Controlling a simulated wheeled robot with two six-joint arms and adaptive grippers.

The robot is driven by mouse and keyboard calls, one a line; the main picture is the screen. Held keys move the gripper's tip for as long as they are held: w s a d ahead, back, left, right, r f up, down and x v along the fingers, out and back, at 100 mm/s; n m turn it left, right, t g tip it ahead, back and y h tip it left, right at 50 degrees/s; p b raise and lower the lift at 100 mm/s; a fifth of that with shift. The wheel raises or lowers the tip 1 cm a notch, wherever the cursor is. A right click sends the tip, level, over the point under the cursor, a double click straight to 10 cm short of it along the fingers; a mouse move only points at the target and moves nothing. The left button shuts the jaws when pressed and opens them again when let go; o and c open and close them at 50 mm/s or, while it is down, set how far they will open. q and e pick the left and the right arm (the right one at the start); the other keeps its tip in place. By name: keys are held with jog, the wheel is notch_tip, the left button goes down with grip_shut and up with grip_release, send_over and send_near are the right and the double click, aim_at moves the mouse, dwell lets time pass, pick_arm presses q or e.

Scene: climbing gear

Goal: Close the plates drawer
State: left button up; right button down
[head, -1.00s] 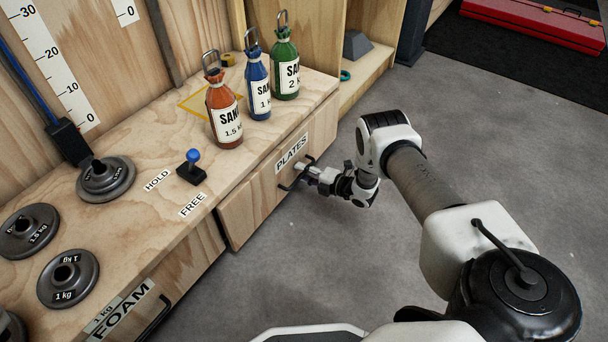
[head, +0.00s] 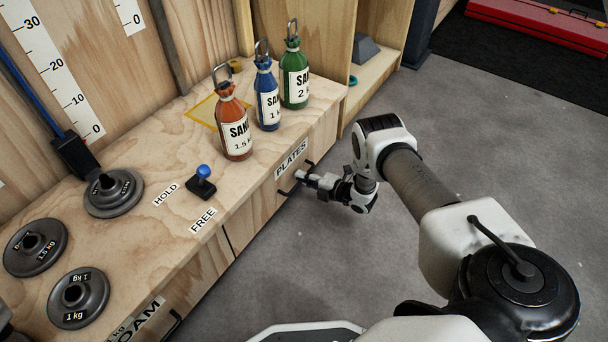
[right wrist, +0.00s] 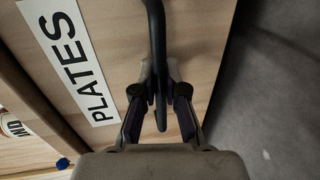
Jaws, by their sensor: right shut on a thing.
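The plates drawer (head: 262,202) is in the bench front, under its PLATES label (head: 291,160). Its face looks flush, or nearly flush, with the bench front in the head view. Its dark bar handle (head: 286,191) also shows in the right wrist view (right wrist: 157,40), with the drawer front (right wrist: 115,35) behind it. My right gripper (head: 303,177) is at the handle. In the right wrist view, its two fingers (right wrist: 158,92) are shut on the handle, one on each side. My left gripper is not in view.
Red, blue and green sand bottles (head: 235,128) stand on the bench top (head: 150,215). A blue-knobbed lever (head: 203,180) sits between the HOLD and FREE labels. Round weight plates (head: 78,298) lie at the left. The grey floor (head: 330,270) before the drawer is clear.

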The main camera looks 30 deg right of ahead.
jog(key=c, duration=1.2)
grip_release()
jog(key=shift+w+a, duration=0.1)
jog(key=shift+w, duration=0.15)
jog(key=v, duration=1.2)
jog(key=shift+f, duration=0.1)
